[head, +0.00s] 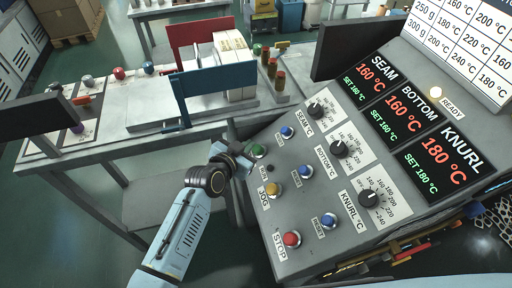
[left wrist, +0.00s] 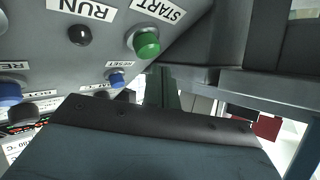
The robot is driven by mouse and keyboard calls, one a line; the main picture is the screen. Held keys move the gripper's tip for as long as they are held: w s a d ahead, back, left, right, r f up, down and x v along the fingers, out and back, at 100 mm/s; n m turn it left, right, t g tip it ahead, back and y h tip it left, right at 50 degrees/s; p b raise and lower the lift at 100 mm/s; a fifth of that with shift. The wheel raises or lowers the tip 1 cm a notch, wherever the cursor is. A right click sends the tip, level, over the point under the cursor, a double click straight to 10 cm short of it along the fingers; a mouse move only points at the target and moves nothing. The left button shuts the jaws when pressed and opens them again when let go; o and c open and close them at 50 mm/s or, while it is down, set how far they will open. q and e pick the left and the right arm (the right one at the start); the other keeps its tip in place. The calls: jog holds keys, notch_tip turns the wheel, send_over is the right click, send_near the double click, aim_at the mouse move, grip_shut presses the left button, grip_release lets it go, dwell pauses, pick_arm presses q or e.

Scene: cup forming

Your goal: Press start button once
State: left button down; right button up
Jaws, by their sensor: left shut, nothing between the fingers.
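The green START button (head: 258,151) sits at the upper left of the sloped grey control panel (head: 300,190). It also shows in the left wrist view (left wrist: 147,44), right beside its START label and near the dark RUN lamp (left wrist: 80,35). My left gripper (head: 240,163) is shut and empty, just to the left of the green button in the head view. I cannot tell from the head view whether it touches the button; the wrist view shows the button uncovered. My right gripper is not in view.
The yellow JOG button (head: 274,189), red STOP button (head: 292,239), blue reset buttons (head: 305,171) and black knobs (head: 338,149) are close by on the panel. Displays read SEAM 160, BOTTOM 160, KNURL 180. The READY lamp (head: 436,92) glows. A table (head: 120,125) stands at left.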

pick_arm(q)
jog(key=shift+f, duration=0.15)
dwell(0.4)
jog(key=shift+d+f, duration=0.2)
jog(key=shift+d, duration=0.05)
jog(key=shift+w+d+f+b, duration=0.1)
jog(key=shift+d+f+b, duration=0.2)
jog(key=shift+f+b, duration=0.2)
dwell(0.7)
jog(key=shift+r, duration=0.1)
jog(key=shift+a+r+p, duration=0.55)
jog(key=shift+r+p, duration=0.15)
jog(key=shift+p, duration=0.2)
jog(key=a+r+p, duration=0.2)
jog(key=p, duration=0.1)
jog(key=a+r+p, duration=0.1)
jog(key=r, duration=0.1)
jog(key=shift+s, duration=0.4)
dwell(0.6)
